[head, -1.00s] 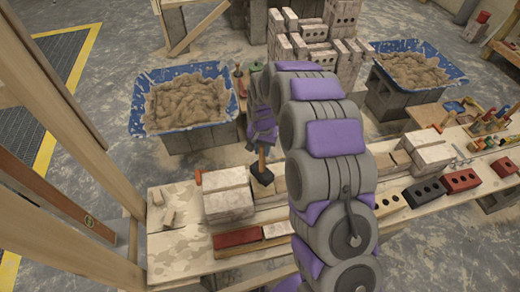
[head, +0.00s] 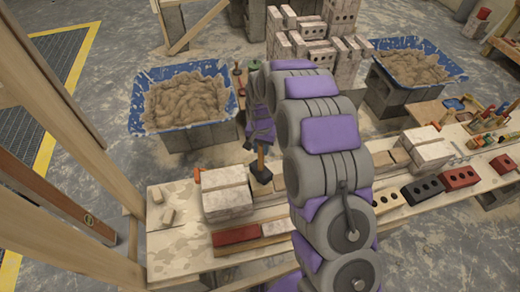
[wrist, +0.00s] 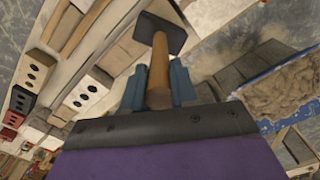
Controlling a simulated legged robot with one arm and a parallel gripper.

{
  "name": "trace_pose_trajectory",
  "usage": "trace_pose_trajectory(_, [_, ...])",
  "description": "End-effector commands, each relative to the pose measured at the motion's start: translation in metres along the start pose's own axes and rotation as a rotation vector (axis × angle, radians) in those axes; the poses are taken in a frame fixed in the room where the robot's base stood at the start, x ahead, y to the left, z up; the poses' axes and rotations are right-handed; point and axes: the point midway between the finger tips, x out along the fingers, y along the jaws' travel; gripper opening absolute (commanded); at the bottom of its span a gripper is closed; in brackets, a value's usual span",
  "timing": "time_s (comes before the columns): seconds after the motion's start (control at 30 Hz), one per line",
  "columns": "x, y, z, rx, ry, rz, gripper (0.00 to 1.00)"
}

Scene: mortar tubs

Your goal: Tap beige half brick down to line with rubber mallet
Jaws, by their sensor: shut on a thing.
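My gripper (head: 261,138) is shut on the wooden handle of a rubber mallet (head: 261,171). In the wrist view, the two blue-grey fingers of my gripper (wrist: 158,88) close around the handle, and the mallet's dark head (wrist: 160,33) is beyond them. The mallet hangs head-down over the back of the plank bench, right of a stacked pale block. A short pale beige brick (head: 277,229) lies at the front, touching the end of a red brick; I cannot tell if it is the half brick named. My arm hides the middle of the bench. I cannot make out the line.
A pale brick stack (head: 227,195) stands left of the mallet and another (head: 427,151) to the right. Cored bricks (head: 422,189) lie along the front right. Blue mortar tubs (head: 140,122) (head: 455,78) stand behind. Timber posts (head: 70,115) rise at left.

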Motion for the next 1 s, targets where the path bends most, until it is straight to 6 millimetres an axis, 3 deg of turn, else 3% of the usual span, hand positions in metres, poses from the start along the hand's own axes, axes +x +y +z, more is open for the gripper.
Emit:
trace_pose_trajectory(0.07, [-0.011,-0.001,0.0,0.0,0.002,-0.001,0.0])
trace_pose_trajectory(0.37, [-0.011,-0.002,0.0,-0.001,0.001,0.001,0.0])
trace_pose_trajectory(0.8, [-0.058,-0.001,-0.001,0.0,0.003,-0.001,0.0])
trace_pose_trajectory(1.0, [-0.06,-0.002,-0.001,-0.001,0.001,0.001,0.0])
